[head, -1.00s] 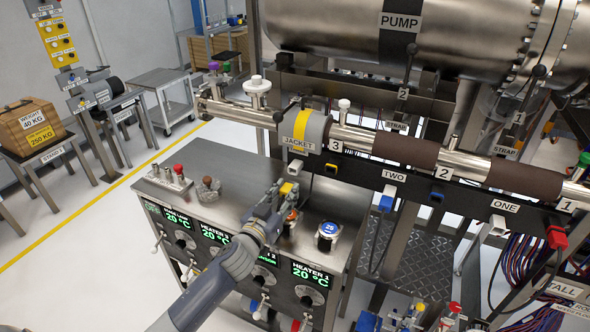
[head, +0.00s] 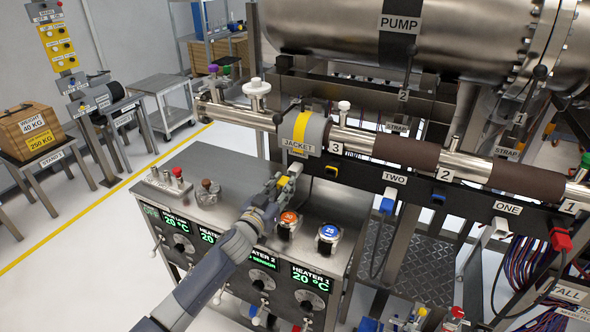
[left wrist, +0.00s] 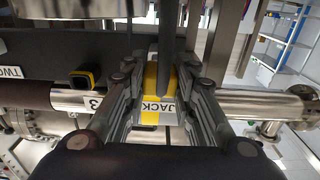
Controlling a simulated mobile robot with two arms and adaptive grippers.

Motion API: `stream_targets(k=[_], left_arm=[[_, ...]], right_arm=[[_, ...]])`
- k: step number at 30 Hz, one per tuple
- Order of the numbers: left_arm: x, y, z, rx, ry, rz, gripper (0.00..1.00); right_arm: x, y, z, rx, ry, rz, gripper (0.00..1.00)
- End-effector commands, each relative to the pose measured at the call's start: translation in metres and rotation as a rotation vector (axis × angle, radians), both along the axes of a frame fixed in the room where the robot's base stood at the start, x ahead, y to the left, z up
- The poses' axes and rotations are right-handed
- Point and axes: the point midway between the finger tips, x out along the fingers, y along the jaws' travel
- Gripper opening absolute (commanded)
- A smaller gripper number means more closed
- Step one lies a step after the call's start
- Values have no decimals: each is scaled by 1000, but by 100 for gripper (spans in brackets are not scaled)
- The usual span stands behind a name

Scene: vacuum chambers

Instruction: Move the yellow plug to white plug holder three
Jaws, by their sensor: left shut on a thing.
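My left gripper (head: 277,186) is in the middle of the head view, above the back edge of the heater cabinet. It is shut on the small yellow plug (head: 283,182). A small white block (head: 295,168), apparently white plug holder three, is just above and right of the plug; whether they touch I cannot tell. No label for three shows there. In the left wrist view, the fingers flank a yellow patch in front of the jacket label (left wrist: 160,106); plug and jacket stripe are hard to tell apart there. My right gripper is not in view.
The jacket (head: 305,133) on the pipe is close above the gripper. Right of it are a yellow-rimmed black socket (head: 331,171), a blue plug (head: 386,205) below label TWO, white holder one (head: 499,228) and a red plug (head: 562,240). The heater cabinet (head: 225,180) stands below.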

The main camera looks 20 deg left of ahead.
Motion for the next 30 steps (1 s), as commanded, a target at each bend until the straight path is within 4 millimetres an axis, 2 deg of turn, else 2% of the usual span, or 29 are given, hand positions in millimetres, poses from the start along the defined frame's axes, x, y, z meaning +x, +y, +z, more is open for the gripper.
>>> stream_targets(k=[30], left_arm=[[6, 0, 1, -1, -1, 0, 0]], right_arm=[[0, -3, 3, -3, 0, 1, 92]])
